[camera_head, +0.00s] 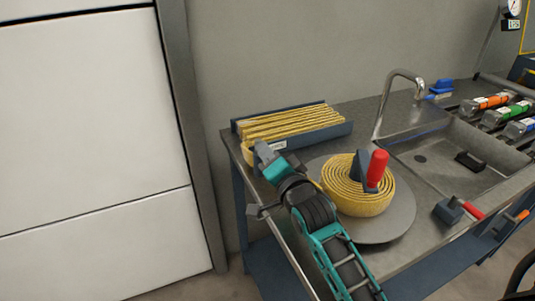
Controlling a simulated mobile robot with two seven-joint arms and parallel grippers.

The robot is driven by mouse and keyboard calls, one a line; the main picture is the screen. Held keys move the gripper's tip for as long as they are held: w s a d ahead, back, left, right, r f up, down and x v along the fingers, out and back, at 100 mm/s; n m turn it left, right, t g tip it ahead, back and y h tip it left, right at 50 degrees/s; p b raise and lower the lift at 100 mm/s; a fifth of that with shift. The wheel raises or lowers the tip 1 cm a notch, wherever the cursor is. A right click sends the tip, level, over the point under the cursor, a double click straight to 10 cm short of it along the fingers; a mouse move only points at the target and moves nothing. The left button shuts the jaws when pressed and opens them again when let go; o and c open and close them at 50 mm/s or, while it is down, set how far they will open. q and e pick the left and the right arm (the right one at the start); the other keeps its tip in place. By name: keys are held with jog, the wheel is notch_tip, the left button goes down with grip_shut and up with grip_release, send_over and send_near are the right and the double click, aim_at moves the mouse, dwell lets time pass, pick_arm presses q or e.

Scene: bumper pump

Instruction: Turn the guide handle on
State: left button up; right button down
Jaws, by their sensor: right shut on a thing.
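A red upright handle (377,168) on a dark blue-grey block (359,172) stands at the coiled yellow hose (352,203). The coil lies on a round grey disc (394,222). A second, red-handled lever (470,209) sits at the sink's front edge. I cannot tell for sure which is the guide handle. My right gripper (262,178) is left of the coil, apart from both handles. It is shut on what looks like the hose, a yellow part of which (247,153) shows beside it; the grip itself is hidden. My left gripper is not in view.
A blue tray of folded yellow hose (290,122) stands at the back left of the metal bench. A sink (450,150) with a tap (396,80) is to the right. Orange, green and blue-marked fittings (509,112) are at far right. A white panel (90,130) stands left.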

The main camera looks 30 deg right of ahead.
dwell(0.4)
jog(key=shift+d+r+n+y+p, duration=0.1)
jog(key=shift+d+n+y+p, duration=0.1)
jog(key=shift+n+y+p, duration=0.4)
jog(key=shift+d+y, duration=0.15)
jog(key=shift+y, duration=0.35)
jog(key=c, duration=1.1)
grip_release()
jog(key=s, duration=0.8)
jog(key=s+d, duration=0.1)
jog(key=s, duration=0.3)
jog(key=shift+s, duration=0.4)
